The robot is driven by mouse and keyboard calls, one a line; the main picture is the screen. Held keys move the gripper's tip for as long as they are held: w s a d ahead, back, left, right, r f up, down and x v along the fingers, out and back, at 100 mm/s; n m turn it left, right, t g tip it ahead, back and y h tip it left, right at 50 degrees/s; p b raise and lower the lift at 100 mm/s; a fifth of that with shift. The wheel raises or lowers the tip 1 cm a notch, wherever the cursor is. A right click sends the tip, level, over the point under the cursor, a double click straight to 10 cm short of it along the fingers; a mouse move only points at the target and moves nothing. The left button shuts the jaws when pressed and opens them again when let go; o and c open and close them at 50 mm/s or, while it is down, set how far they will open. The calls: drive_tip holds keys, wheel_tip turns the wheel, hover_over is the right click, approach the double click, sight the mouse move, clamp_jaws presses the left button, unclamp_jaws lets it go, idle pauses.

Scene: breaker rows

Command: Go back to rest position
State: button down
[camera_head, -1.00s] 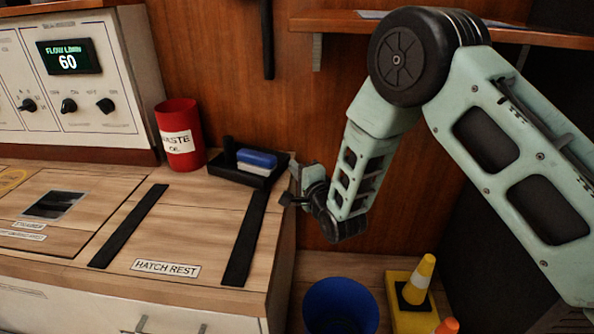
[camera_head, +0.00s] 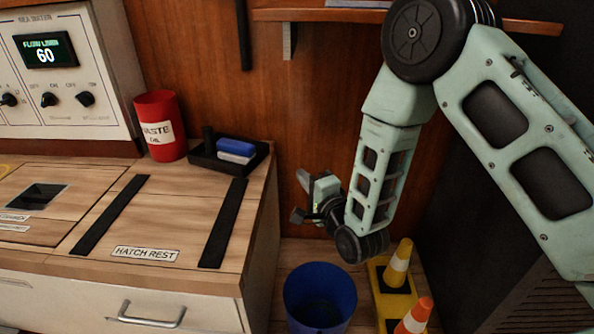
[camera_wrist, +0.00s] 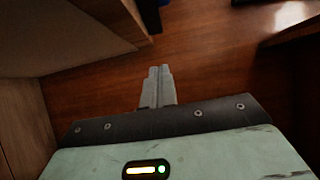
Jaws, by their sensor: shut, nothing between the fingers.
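My gripper (camera_head: 303,197) is in the head view to the right of the wooden counter (camera_head: 165,215), above the blue bin (camera_head: 320,300). It points left and is apart from the counter and the wall. In the wrist view, the two fingers of my gripper (camera_wrist: 157,75) lie together with nothing between them. The arm hangs bent from the upper right of the head view.
A red waste oil can (camera_head: 160,128) and a black tray (camera_head: 230,160) with a blue-and-white block stand on the counter. A control panel (camera_head: 55,75) is at left. Traffic cones (camera_head: 398,265) stand at lower right, and a shelf (camera_head: 320,16) runs above.

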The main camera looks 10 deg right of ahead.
drive_tip(key=s+a+r+n+g+h+p, duration=0.1)
drive_tip(key=s+a+r+n+g+p, duration=0.35)
drive_tip(key=s+r+n+g, duration=0.55)
drive_tip(key=s+d+r+n+g+h+p, duration=0.2)
drive_tip(key=s+d+r+n, duration=0.15)
drive_tip(key=s, duration=0.45)
drive_tip(key=s+d+r+n+g+h+p, duration=0.1)
drive_tip(key=s+d+r+n+g+p, duration=0.2)
drive_tip(key=s, duration=0.5)
drive_tip(key=s+d+r+n+g+h+p, duration=0.1)
drive_tip(key=s+d+r+n+g+h, duration=0.15)
drive_tip(key=s+n, duration=0.4)
wheel_tip(320, 180, up, 37)
drive_tip(key=m+p, duration=0.1)
drive_tip(key=p, duration=3.6)
drive_tip(key=shift+s+d+m+t, duration=0.35)
drive_tip(key=shift+s+m+t, duration=0.05)
drive_tip(key=shift+s+t, duration=0.05)
drive_tip(key=shift+f, duration=0.1)
